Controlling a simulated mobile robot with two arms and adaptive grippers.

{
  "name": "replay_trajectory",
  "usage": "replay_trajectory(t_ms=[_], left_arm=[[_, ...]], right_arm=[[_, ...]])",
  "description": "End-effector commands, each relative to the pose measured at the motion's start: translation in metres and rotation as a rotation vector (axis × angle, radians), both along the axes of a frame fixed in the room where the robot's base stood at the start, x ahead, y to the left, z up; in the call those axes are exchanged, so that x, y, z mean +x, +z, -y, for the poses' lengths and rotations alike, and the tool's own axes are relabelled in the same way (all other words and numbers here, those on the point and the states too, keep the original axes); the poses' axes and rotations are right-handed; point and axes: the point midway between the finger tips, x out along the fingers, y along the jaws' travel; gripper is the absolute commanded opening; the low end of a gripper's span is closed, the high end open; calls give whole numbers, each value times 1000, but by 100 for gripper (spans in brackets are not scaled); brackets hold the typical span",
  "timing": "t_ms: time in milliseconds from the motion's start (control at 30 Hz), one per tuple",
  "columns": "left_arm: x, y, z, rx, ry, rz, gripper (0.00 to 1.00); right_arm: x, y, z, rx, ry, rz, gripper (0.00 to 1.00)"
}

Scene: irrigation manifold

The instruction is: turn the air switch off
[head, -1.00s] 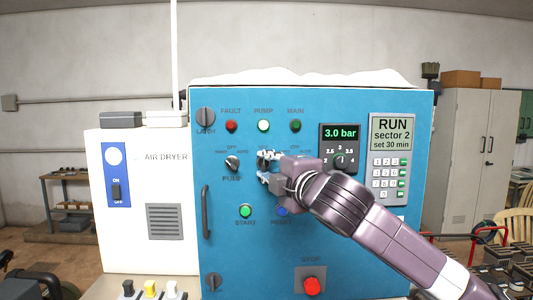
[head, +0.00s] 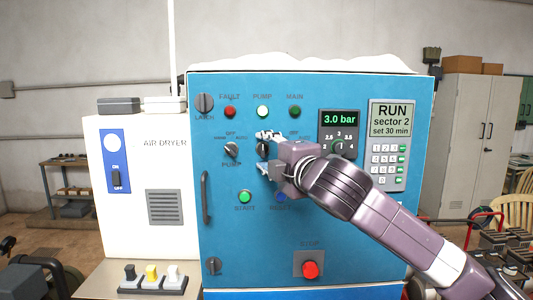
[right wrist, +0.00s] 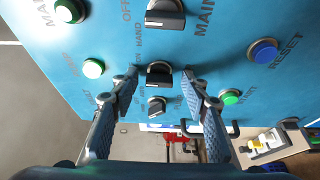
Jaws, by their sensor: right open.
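The blue control panel (head: 370,235) carries a row of dark selector knobs. The middle knob (head: 263,149), which I take for the air switch, is partly behind my right gripper (head: 268,152) in the head view; its name label is not readable. In the right wrist view this knob (right wrist: 159,74) shows between the two fingers of my right gripper (right wrist: 160,82). The fingers are spread, one on each side and apart from the knob. I cannot tell where its pointer stands. My left gripper is not in view.
The pump selector (head: 231,149) sits close to the left. The green start button (head: 245,197) and blue reset button (right wrist: 263,51) are close by. A red stop button (head: 310,269) is below. The white air dryer (head: 130,240) has its own rocker switch (head: 116,181).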

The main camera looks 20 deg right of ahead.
Motion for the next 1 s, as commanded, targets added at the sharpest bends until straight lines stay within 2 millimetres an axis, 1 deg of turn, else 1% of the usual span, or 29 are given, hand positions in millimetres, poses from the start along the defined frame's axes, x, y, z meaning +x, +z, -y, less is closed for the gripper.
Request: replay_trajectory(t_ms=[67, 167, 267, 500, 600, 700, 833, 1000], left_arm=[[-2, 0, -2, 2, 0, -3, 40], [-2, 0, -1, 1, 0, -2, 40], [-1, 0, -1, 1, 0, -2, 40], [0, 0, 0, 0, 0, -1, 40], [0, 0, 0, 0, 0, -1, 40], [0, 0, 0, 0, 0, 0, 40], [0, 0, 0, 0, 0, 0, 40], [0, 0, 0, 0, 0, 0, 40]], right_arm=[[-2, 0, 0, 0, 0, 1, 42], [-10, 1, 2, -1, 0, 1, 42], [-27, 1, 3, -2, 1, 2, 42], [-78, 1, 9, -2, 0, 3, 42], [-96, 0, 11, -3, 0, 1, 42], [-108, 1, 13, 0, 0, 0, 42], [-117, 0, 14, -1, -1, 0, 42], [-119, 0, 14, 0, -1, -1, 42]])
